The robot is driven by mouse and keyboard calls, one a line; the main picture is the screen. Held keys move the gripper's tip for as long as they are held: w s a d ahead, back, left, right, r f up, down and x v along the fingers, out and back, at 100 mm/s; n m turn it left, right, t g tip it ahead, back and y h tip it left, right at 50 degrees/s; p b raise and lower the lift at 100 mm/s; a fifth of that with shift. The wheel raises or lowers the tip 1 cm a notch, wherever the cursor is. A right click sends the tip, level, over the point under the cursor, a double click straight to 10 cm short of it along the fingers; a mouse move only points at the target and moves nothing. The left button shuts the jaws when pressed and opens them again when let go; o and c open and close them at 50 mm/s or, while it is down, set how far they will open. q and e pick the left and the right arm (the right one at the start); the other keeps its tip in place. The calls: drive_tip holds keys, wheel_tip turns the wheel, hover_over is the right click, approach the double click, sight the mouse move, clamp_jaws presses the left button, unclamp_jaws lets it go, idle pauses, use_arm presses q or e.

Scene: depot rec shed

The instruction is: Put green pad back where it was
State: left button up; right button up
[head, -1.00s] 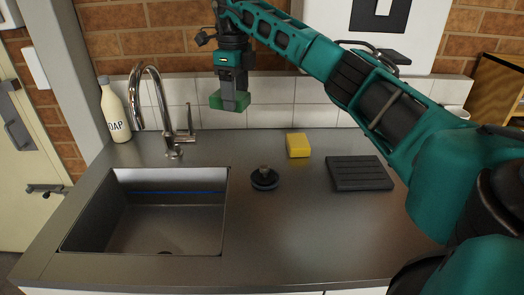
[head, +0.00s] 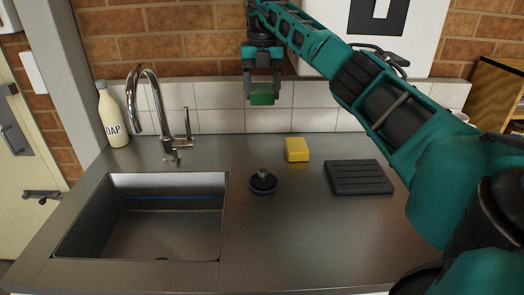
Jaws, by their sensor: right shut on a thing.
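The green pad (head: 262,99) is a small block held between the fingers of my right gripper (head: 262,90). The gripper is shut on it and points down. It holds the pad in the air in front of the white tiles, above the back part of the steel counter. My left gripper is not in view.
A yellow sponge (head: 297,149), a dark round plug (head: 263,182) and a dark ribbed mat (head: 358,177) lie on the counter (head: 290,235). The sink (head: 143,245) with its tall tap (head: 160,110) is at left, beside a soap bottle (head: 112,115). The counter's front right is clear.

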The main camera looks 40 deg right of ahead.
sight(262, 157)
wheel_tip(262, 157, down, 17)
drive_tip(key=shift+r+b, duration=0.1)
drive_tip(key=shift+b, duration=0.55)
drive_tip(key=shift+f, duration=0.2)
drive_tip(key=o, duration=1.2)
wheel_tip(262, 157, up, 12)
drive_tip(key=shift+r+p, duration=0.25)
drive_tip(key=shift+p, duration=0.2)
